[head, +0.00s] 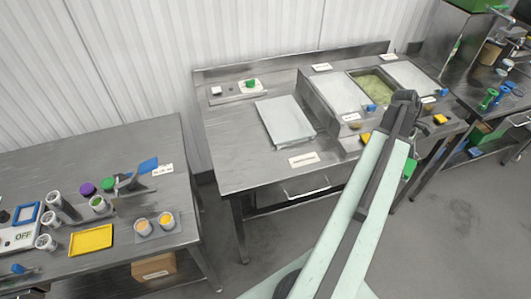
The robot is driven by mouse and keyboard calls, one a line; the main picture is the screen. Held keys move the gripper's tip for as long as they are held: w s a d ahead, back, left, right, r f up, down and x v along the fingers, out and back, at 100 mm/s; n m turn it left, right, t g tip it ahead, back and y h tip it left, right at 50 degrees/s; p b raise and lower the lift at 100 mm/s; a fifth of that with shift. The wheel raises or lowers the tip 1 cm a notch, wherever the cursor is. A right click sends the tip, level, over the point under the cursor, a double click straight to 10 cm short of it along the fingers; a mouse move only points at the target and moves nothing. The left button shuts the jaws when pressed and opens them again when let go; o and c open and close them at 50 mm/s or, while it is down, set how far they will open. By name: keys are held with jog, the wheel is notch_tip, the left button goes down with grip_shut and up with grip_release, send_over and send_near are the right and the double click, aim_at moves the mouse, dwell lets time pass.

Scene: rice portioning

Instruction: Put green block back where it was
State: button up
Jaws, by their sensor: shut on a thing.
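My gripper (404,98) is at the far end of my pale green arm, over the right part of the middle steel table (235,140). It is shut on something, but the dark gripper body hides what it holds. A small green block-like piece (251,84) sits on a white plate at the back left of this table, well apart from my gripper. Another green patch (410,168) shows beside my arm near the table's front edge; I cannot tell what it is.
An open pan with greenish contents (376,84) sits between pale lids, close to my gripper. Blue (371,108) and yellow (440,119) pieces lie nearby. A grey-white tray (285,121) lies left. The left table holds cups and a yellow tray (91,240).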

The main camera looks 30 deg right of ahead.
jog(key=shift+w, duration=0.3)
jog(key=shift+s+a, duration=0.1)
